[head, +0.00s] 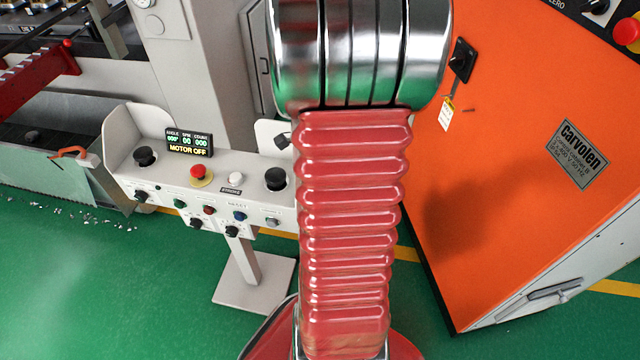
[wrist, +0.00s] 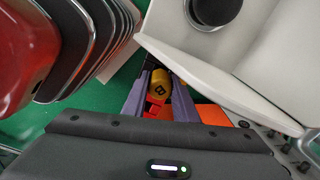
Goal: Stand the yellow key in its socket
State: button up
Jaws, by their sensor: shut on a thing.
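The yellow key (wrist: 161,84) shows in the wrist view as a short, rounded yellow piece with a dark mark on its face. My gripper (wrist: 164,76) has purple-grey fingers on both sides of it and is shut on it. A small red part (wrist: 155,106) sits just below the yellow piece, between the fingers; I cannot tell what it belongs to. The key's lower end is not clear. In the head view my arm hides the gripper and key. I cannot make out the key's socket in either view.
A pale control console (head: 222,193) with buttons, knobs and a "MOTOR OFF" display (head: 188,143) stands left of my arm. Its pale edge (wrist: 215,75) lies close right of my gripper. An orange cabinet (head: 500,190) stands right. Green floor (head: 110,290) is open at front left.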

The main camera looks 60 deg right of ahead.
jog(key=shift+f, duration=0.15)
jog(key=o, duration=1.2)
jog(key=shift+c, duration=0.2)
notch_tip(320, 180, up, 14)
jog(key=shift+f, duration=0.15)
dwell(0.9)
jog(key=w+a+r+n+t, duration=0.1)
jog(key=a+r+n+t, duration=0.1)
jog(key=a+n, duration=1.2)
jog(key=w+a+r+n+t, duration=0.1)
jog(key=a+r+n+t, duration=0.2)
jog(key=a+n, duration=1.1)
jog(key=a+r, duration=0.2)
jog(key=a, duration=0.1)
jog(key=shift+w+r+t, duration=0.2)
jog(key=shift+w+t, duration=0.1)
jog(key=shift+w, duration=0.1)
